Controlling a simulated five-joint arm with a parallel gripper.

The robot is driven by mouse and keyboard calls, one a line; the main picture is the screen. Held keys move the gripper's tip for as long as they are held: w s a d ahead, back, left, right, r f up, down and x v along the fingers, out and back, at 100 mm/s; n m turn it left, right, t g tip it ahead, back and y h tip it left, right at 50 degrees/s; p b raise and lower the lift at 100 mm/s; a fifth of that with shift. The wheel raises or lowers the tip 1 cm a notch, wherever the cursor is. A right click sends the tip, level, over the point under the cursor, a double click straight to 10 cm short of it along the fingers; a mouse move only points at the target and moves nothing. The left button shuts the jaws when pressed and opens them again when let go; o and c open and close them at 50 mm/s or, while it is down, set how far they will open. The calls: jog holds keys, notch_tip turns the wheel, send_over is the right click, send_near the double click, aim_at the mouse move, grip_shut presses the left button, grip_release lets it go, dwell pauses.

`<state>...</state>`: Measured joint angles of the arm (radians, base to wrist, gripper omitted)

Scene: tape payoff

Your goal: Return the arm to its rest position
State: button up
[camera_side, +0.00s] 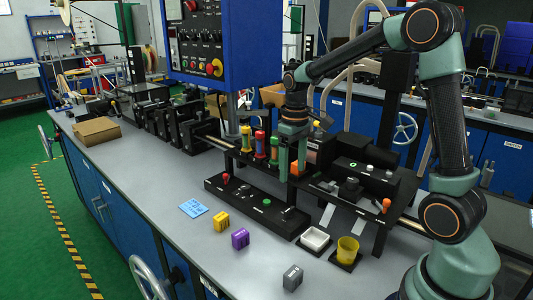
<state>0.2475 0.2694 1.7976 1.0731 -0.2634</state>
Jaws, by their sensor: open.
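My gripper (293,165) points down over the middle of the bench, at the end of my raised arm.
On the grey bench front lie a blue card (193,208), a yellow block (221,221), a purple block (240,238), a grey block (292,278), a white dish (315,239) and a yellow cup (347,250). A blue control cabinet (250,40) hangs at the back. The left bench front is mostly clear.

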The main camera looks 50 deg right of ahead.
jog(key=s+a+r+t, duration=0.5)
jog(key=s+a+r, duration=0.3)
jog(key=s, duration=0.3)
jog(key=shift+a, duration=0.9)
jog(key=o, duration=0.3)
jog(key=shift+r+t, duration=0.1)
jog(key=shift+t, duration=0.2)
jog(key=w+d+r+m+g+h, duration=0.1)
jog(key=w+d+r+m, duration=0.3)
jog(key=d+r+m, duration=0.65)
jog(key=w+d+r+m+g+h, duration=0.15)
jog(key=w+d+r+m, duration=0.4)
jog(key=d, duration=0.75)
jog(key=f+m, duration=0.1)
jog(key=f, duration=0.2)
jog(key=w+d+f, duration=0.1)
jog(key=f, duration=0.1)
jog(key=f+m+t, duration=0.1)
jog(key=f, duration=0.2)
jog(key=shift+w+d+f+m, duration=0.25)
jog(key=shift+d+f+m, duration=0.05)
jog(key=shift+d+f, duration=0.1)
